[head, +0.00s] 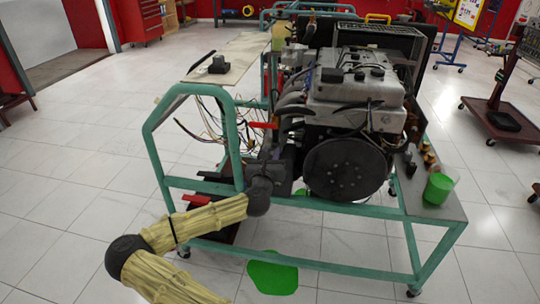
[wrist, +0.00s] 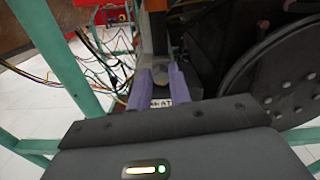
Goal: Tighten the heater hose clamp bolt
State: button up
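The engine trainer (head: 355,105) stands in a green frame. In the wrist view, my gripper (wrist: 161,78) points at a small part low beside the large black disc. Its two purple fingers stand a narrow gap apart. A small grey-yellow bolt-like piece (wrist: 159,76), which looks like the clamp bolt, shows between the fingertips; I cannot tell whether both fingers touch it. A white label (wrist: 161,103), partly hidden and ending in "AT", shows between the fingers. In the head view my arm reaches to the frame's left side; its fingers are not clear there.
The green frame post (wrist: 60,60) stands close on the left in the wrist view, with loose wires (wrist: 100,60) beside it. The black disc (wrist: 275,75) is close on the right. A green cup (head: 438,188) sits on the frame's right shelf. Open tiled floor lies around.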

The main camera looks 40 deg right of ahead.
jog(key=shift+s+d, duration=0.1)
grip_shut()
jog(key=shift+m, duration=0.5)
jog(key=shift+f+m+b, duration=0.15)
jog(key=shift+m+b, duration=0.5)
jog(key=shift+m, duration=14.75)
